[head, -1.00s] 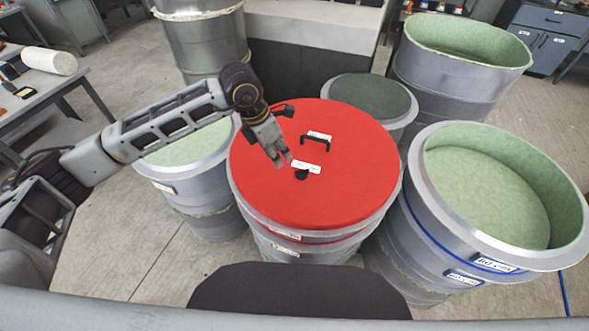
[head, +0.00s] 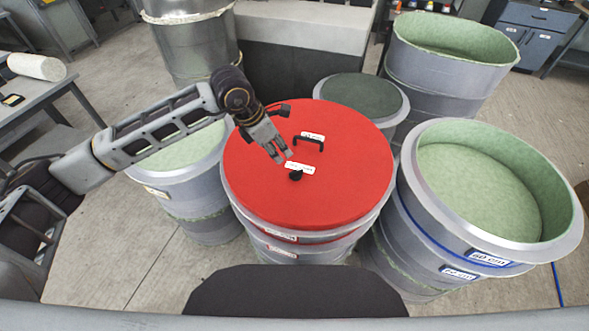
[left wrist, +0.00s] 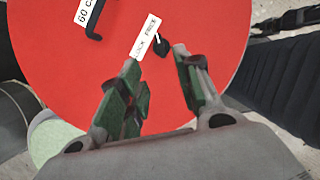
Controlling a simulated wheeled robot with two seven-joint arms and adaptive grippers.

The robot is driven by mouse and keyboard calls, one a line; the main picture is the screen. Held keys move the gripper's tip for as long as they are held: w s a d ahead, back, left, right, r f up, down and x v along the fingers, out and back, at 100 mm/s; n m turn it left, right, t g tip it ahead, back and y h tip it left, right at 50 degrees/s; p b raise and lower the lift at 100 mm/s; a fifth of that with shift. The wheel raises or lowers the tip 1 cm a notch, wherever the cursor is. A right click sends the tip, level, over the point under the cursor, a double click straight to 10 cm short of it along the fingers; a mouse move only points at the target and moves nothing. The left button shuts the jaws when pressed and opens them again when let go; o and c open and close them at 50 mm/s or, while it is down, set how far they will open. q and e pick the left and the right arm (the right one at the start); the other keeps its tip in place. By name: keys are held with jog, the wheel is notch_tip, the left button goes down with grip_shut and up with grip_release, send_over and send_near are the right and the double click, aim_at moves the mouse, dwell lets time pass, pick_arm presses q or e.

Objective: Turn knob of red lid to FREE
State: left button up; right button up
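The red lid (head: 340,190) lies on a grey drum in the middle of the head view; it also fills much of the left wrist view (left wrist: 60,110). Its small black knob (head: 295,176) sits beside a white label (head: 301,168). In the left wrist view the label (left wrist: 145,36) reads LOCK FREE and the knob (left wrist: 161,46) carries a small white mark; I cannot tell which word it points to. My left gripper (head: 282,157) is above the lid, open and empty, its fingertips (left wrist: 155,61) just short of the knob. My right gripper is not in view.
A black handle (head: 309,141) stands on the lid behind the knob. Green-lined moulds stand close around, including a large one at right (head: 480,190) and one at left (head: 180,160). A grey table (head: 45,95) is at far left.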

aim_at(295, 171)
pick_arm(q)
jog(key=shift+p+x, duration=1.3)
jog(key=shift+x, duration=5.45)
grip_shut()
